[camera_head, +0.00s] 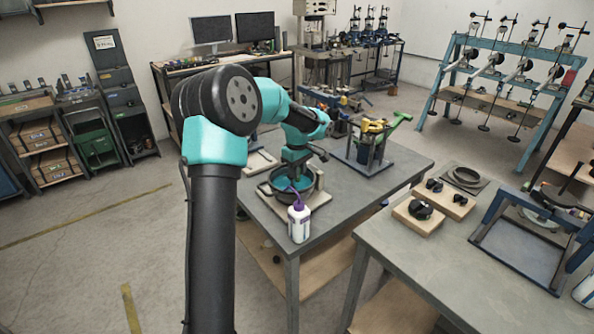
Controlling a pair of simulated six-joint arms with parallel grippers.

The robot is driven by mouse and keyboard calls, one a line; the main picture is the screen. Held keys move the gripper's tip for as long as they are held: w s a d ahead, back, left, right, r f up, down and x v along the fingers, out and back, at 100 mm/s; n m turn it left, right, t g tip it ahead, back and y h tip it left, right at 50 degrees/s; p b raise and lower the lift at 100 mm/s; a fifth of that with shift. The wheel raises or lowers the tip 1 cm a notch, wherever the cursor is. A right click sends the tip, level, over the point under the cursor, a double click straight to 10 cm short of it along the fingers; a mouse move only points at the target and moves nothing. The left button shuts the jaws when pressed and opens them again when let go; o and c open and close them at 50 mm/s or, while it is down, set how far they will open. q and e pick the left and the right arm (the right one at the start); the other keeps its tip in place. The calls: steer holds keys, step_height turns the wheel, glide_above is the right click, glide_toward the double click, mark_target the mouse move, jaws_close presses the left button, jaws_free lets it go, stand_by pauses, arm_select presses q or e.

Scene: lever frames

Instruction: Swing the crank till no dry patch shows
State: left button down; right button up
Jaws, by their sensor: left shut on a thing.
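My left arm comes in from the lower left, and its gripper (296,165) is low over a dark round pan (262,189) with teal showing inside. The gripper is shut on what looks like the crank, which is mostly hidden by the gripper and wrist. The pan sits on a light board (316,199) near the front of the grey table. A white bottle with a purple cap (299,222) stands at the near side of the pan and covers part of it. The pan's contents are too small and hidden to show any dry patch clearly. My right gripper is not in view.
A stand with green and yellow handles (376,128) is behind and right of the pan. The nearer right table (425,255) holds wooden blocks with black knobs (420,210), a dark ring (466,177) and a blue frame (515,245). Its front left is clear.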

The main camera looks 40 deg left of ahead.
arm_select(q)
steer(key=c, duration=1)
jaws_free()
steer(key=shift+r, duration=0.1)
step_height(320, 180, up, 17)
steer(key=shift+r, duration=0.15)
